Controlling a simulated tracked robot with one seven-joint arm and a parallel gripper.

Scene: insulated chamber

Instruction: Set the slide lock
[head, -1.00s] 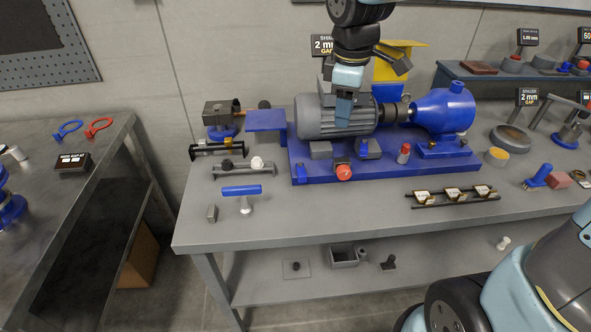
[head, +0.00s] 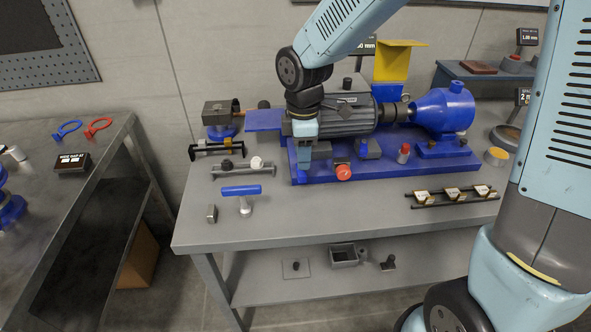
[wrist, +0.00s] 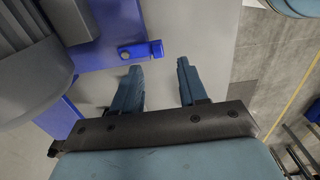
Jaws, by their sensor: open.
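No part is labelled as the slide lock, and I cannot tell for certain which one it is. A grey rail (head: 242,170) with a dark knob (head: 227,165) and a white knob (head: 257,162) lies on the bench at left, in front of a black rail (head: 204,151). My gripper (head: 303,172) points down at the left front of the blue motor base (head: 400,170), right of these rails. In the wrist view my gripper (wrist: 160,66) is open and empty, with grey bench top between the fingers. A small blue piece (wrist: 157,48) on the base edge lies just beyond the fingertips.
The grey motor (head: 352,115) and blue pump housing (head: 445,108) stand on the base. A red button (head: 343,172) is at its front edge. The front middle bench is clear.

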